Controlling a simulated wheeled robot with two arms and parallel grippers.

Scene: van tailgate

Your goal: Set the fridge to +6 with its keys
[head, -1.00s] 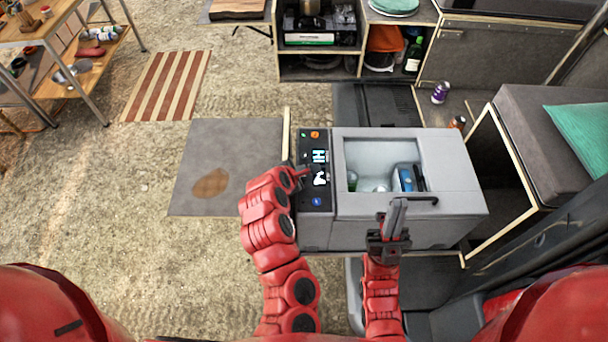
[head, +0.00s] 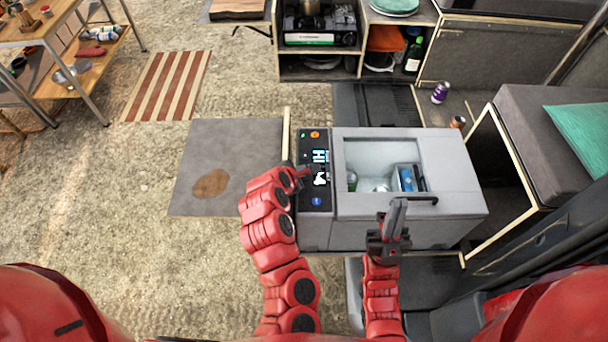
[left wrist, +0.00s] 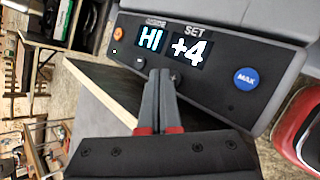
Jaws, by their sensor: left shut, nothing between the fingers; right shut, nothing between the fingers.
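The grey fridge (head: 456,170) stands at the centre with its dark control panel (head: 303,148) on its left side. In the left wrist view the panel shows HI (left wrist: 150,39) and, under SET, +4 (left wrist: 188,49). An orange key (left wrist: 118,34) and a blue MAX key (left wrist: 246,78) sit at its two ends. Small dark keys lie along its lower edge; one is beside my fingertips. My left gripper (head: 304,172) is shut and empty, its tips (left wrist: 159,73) at the panel's lower edge; contact cannot be told. My right gripper (head: 398,203) is shut and empty at the fridge's front.
A handle bar (head: 425,199) runs by my right gripper. A bench with a dark cushion (head: 520,130) stands right; a grey mat (head: 230,150) lies left.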

